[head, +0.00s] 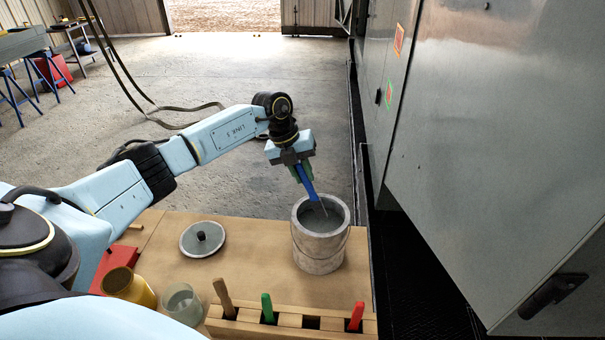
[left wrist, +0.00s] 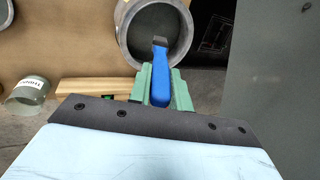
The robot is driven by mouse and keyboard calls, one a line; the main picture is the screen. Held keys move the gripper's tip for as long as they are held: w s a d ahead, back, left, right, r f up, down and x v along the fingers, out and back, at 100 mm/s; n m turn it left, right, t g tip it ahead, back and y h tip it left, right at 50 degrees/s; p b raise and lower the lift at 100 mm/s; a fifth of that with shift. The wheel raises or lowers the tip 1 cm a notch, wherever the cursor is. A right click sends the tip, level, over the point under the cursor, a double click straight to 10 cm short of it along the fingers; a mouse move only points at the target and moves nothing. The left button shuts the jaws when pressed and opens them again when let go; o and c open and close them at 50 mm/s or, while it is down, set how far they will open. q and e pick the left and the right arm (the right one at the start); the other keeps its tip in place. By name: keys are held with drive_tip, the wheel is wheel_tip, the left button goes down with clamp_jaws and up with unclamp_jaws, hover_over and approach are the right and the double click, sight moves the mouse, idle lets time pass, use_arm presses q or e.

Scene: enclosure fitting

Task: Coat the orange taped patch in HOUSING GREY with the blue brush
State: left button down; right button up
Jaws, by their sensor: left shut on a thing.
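My left gripper (head: 303,172) is shut on the blue brush (head: 309,188), handle up and tilted, over the open pot (head: 318,255). The pot holds grey paint (head: 318,218). In the left wrist view the gripper's green fingers (left wrist: 160,88) clasp the blue brush (left wrist: 165,82), and its metal end points into the pot's mouth (left wrist: 122,30). I cannot tell whether the bristles touch the paint. An orange-edged patch (head: 399,39) is on the grey cabinet at the upper right, well away from the brush. My right gripper is not in view.
A green-edged patch (head: 389,96) is below the orange one. On the wooden table (head: 255,255) are a lid (head: 188,240), a yellow jar (head: 140,291), a glass jar (head: 183,303) and a brush rack (head: 290,335) with brown, green and red handles. The large cabinet (head: 500,130) bounds the right.

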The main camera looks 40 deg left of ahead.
use_arm(q)
wheel_tip(320, 180, down, 6)
drive_tip(key=b, duration=0.5)
drive_tip(key=shift+r, duration=0.1)
idle(0.6)
drive_tip(key=shift+f, duration=0.45)
idle(0.3)
drive_tip(key=shift+s+f, duration=0.1)
idle(1.1)
drive_tip(key=shift+r+p, duration=2.85)
drive_tip(key=shift+r, duration=0.75)
